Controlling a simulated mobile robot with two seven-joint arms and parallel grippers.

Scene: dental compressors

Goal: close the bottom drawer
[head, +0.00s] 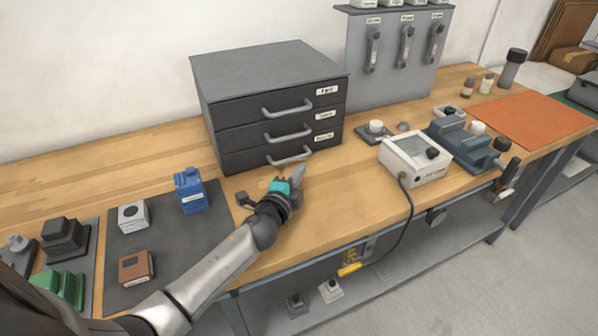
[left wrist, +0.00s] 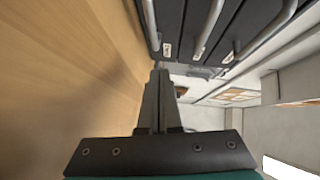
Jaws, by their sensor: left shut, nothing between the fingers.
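A dark grey cabinet (head: 265,75) with three stacked drawers stands on the wooden bench. The bottom drawer (head: 238,160) has a grey bar handle (head: 290,157), and its front looks flush or nearly flush with the drawers above. My left gripper (head: 299,171) is shut and empty, low over the bench just in front of the bottom drawer's handle. In the left wrist view its closed fingers (left wrist: 158,75) point at the lowest handle (left wrist: 151,22), which shows leftmost of three. I cannot tell whether the fingertips touch the drawer. My right gripper is out of view.
A white control box (head: 415,158) with a cable and a blue-grey vise (head: 462,140) stand right of the cabinet. Bare bench lies around the gripper.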

